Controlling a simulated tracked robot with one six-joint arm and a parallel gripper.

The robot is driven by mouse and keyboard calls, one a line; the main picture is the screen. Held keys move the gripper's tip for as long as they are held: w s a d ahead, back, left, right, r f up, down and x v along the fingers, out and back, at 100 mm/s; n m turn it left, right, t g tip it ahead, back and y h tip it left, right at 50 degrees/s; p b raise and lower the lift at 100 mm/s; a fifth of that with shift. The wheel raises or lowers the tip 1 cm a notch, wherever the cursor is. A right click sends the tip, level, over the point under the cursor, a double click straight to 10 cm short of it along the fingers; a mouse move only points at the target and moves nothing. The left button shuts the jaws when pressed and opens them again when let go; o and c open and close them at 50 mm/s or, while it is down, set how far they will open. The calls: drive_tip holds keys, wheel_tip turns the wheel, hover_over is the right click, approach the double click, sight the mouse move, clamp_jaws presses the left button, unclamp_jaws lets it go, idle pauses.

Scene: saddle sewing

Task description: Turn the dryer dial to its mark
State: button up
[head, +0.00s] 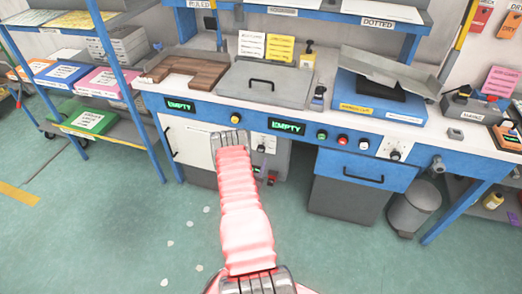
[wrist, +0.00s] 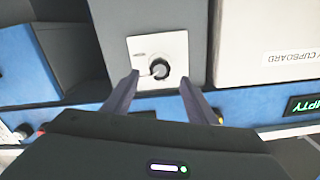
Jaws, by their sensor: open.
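A round black dial (wrist: 160,69) with a pale pointer sits on a white square plate (wrist: 140,48) on a grey panel in the wrist view. The pointer leans toward the lower left there. A small dark mark shows on the plate at the dial's upper left. My gripper (wrist: 159,84) is open and empty, its two dark fingers on either side of the dial's plate in this view. I cannot tell whether they touch anything. In the head view, the end of my arm is in front of the bench, close to the white cupboard.
A white cupboard (wrist: 265,45) stands beside the dial's panel. A green-lit EMPTY display (wrist: 301,105) is on the blue bench front. In the head view, another dial (head: 396,155) is farther right, near several buttons and a drawer (head: 362,172). The floor before the bench is clear.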

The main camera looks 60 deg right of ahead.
sight(260, 150)
drive_tip(key=d, duration=0.5)
drive_tip(key=w+d, duration=0.1)
drive_tip(key=d, duration=0.1)
drive_tip(key=shift+w+d, duration=0.1)
drive_tip(key=shift+d, duration=0.2)
drive_tip(key=shift+c, duration=0.7)
drive_tip(key=c, duration=0.9)
